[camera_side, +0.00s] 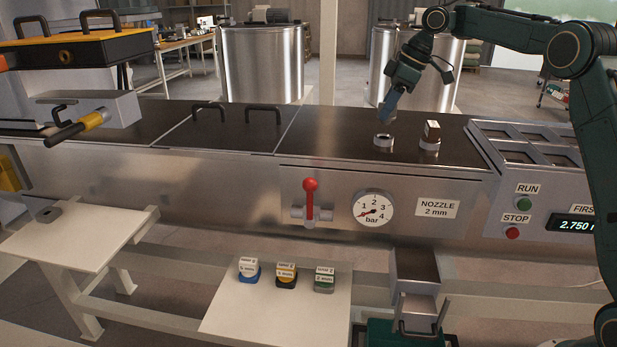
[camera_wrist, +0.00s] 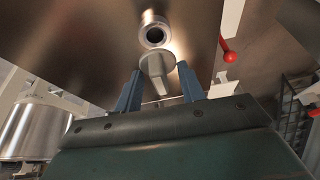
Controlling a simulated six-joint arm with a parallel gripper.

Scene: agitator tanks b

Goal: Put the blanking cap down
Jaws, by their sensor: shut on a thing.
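The blanking cap (camera_wrist: 157,63), a pale grey disc with a tapering grip, shows between the two blue fingers in the wrist view. My gripper (camera_wrist: 158,78) is shut on it; it also shows in the side view (camera_side: 388,113), pointing down above the dark tank deck. A round metal port with a dark hole (camera_wrist: 154,35) lies just beyond the cap in the wrist view. An open ring port (camera_side: 383,141) stands below the fingers in the side view. The cap itself cannot be made out there.
A second port (camera_side: 430,146) beside the ring bears a brown and white block (camera_side: 432,130). Compartment trays (camera_side: 520,140) stand to the right. A red lever (camera_side: 310,190) and gauge (camera_side: 373,207) are on the front panel. Three labelled nozzle blocks sit on the low white shelf (camera_side: 270,318).

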